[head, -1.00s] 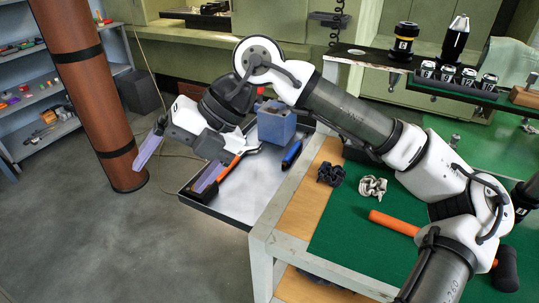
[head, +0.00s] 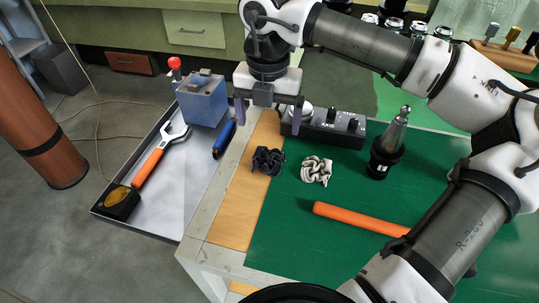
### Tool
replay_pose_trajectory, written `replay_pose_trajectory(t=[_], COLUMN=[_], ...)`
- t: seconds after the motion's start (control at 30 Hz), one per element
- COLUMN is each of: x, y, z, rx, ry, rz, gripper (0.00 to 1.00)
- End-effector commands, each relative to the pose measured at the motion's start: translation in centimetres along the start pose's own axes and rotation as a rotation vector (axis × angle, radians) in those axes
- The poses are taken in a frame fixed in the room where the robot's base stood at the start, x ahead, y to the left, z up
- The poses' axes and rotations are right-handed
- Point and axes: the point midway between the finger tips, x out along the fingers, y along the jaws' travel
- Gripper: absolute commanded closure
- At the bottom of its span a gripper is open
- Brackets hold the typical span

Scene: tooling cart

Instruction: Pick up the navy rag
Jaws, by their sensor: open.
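The navy rag (head: 267,161) is a small dark crumpled bundle. It lies on the wooden strip of the cart top, near the edge of the green mat. My gripper (head: 269,122) points down above and a little behind the rag in the head view. Its two purple fingers are spread wide apart, with nothing held between them. The fingers look apart from the rag; their exact height above the cart cannot be told.
A whitish rag (head: 317,171) lies just right of the navy one. A black control box (head: 328,127) stands behind, and a tool holder (head: 387,150) and orange handle (head: 358,218) are to the right. The left tray (head: 186,205) holds a wrench, a blue marker and a blue block.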

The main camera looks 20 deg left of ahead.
Motion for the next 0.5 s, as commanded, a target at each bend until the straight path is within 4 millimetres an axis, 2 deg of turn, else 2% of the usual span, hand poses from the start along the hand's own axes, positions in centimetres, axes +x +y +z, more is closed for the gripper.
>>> replay_pose_trajectory(t=[0.1,0.37,0.5], x=[1.9,3.8,5.7], y=[0.0,-0.1,-0.3], z=[-0.1,-0.3,-1.1], rx=[-0.001,-0.002,-0.003], ry=[0.002,0.003,0.005], rz=[0.001,0.002,0.003], gripper=[0.12,0.12,0.12])
